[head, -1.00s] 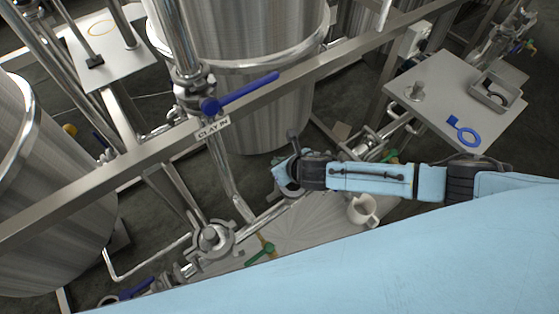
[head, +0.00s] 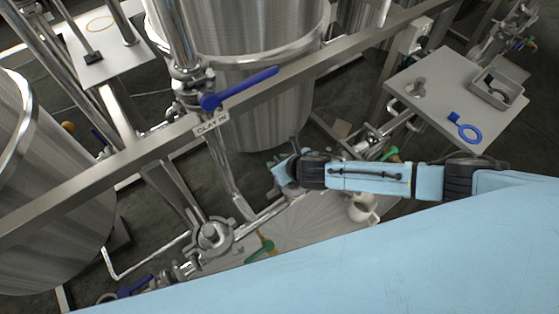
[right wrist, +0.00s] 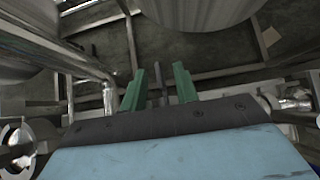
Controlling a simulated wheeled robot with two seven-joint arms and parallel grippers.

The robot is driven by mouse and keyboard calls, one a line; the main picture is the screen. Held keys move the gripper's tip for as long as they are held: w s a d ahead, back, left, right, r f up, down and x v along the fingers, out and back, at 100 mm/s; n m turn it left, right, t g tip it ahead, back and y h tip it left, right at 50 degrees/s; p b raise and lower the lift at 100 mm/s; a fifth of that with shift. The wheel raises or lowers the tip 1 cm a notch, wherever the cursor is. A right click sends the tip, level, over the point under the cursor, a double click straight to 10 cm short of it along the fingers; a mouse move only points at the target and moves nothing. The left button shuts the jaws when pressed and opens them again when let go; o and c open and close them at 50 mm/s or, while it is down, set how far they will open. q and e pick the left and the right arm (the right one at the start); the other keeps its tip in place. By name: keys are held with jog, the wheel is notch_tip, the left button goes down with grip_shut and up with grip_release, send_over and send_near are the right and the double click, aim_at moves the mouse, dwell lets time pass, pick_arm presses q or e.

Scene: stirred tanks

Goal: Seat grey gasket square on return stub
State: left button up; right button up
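My right gripper (head: 280,168) is over the pipework at the middle of the head view, beside the end of a low pipe. In the right wrist view its two green fingers (right wrist: 158,88) stand apart. A narrow dark grey piece (right wrist: 158,84) shows between them, with a gap on each side; I cannot tell whether it is the grey gasket or a fitting. In the head view a small dark piece (head: 294,145) sticks up behind the gripper. The return stub cannot be told for sure; the gripper hides that pipe end. My left gripper is not in view.
A grey side table (head: 430,108) at right holds a blue ring with a tab (head: 465,130), a small metal fitting (head: 417,87) and a tray (head: 509,99) with a dark part. A clamped fitting (head: 210,236) is lower left. A steel rail (head: 120,165) crosses the view.

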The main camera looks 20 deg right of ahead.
jog(key=p+v, duration=0.2)
jog(key=v, duration=1.1)
jog(key=shift+s, duration=0.15)
jog(key=shift+r, duration=0.1)
